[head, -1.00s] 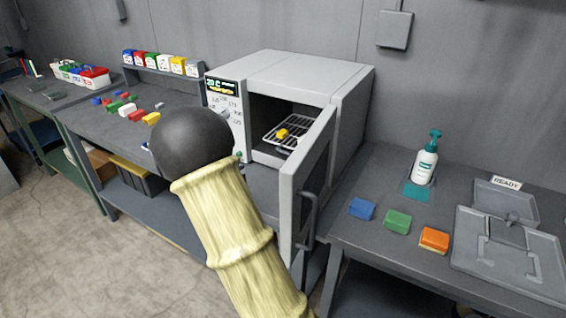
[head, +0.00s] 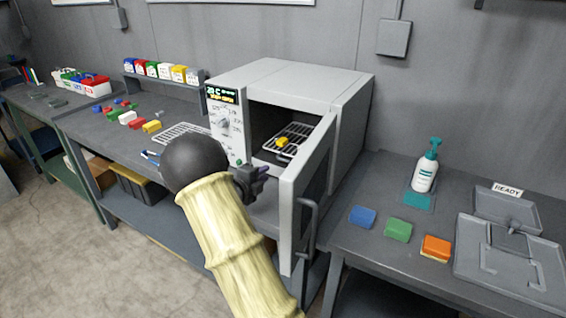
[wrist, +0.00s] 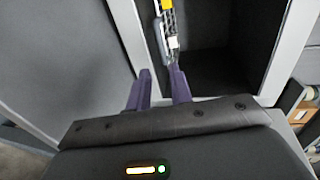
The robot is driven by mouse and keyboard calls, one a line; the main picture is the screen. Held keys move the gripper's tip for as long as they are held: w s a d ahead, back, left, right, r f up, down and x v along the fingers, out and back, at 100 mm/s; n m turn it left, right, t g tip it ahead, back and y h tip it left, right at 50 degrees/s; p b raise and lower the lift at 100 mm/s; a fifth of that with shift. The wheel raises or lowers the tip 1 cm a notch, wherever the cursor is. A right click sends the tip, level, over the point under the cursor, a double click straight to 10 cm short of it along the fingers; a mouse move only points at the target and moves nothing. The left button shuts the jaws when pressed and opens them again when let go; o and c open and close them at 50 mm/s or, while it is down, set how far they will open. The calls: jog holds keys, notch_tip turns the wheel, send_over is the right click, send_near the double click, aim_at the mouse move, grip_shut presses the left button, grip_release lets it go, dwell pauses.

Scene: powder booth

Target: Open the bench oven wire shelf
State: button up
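The bench oven (head: 300,82) stands on the bench with its door (head: 309,190) swung open. The wire shelf (head: 301,133) is inside the chamber with a yellow block (head: 282,142) on it. My gripper (head: 264,172) is in front of the oven opening, left of the open door. In the wrist view, the two purple fingers (wrist: 159,84) are apart with nothing seen between them. The shelf (wrist: 160,32) shows edge-on past the fingertips, partly cut off by the frame's top. My arm hides part of the bench below the oven.
The open door with its handle (head: 307,222) juts forward to the right of my gripper. A wire rack (head: 183,133) and coloured blocks lie on the left bench. The right bench holds a pump bottle (head: 425,170), three blocks and a grey tray (head: 510,262).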

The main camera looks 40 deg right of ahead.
aim_at(285, 161)
jog(key=p+x, duration=0.2)
jog(key=x, duration=1.1)
jog(key=shift+a, duration=0.1)
grip_shut()
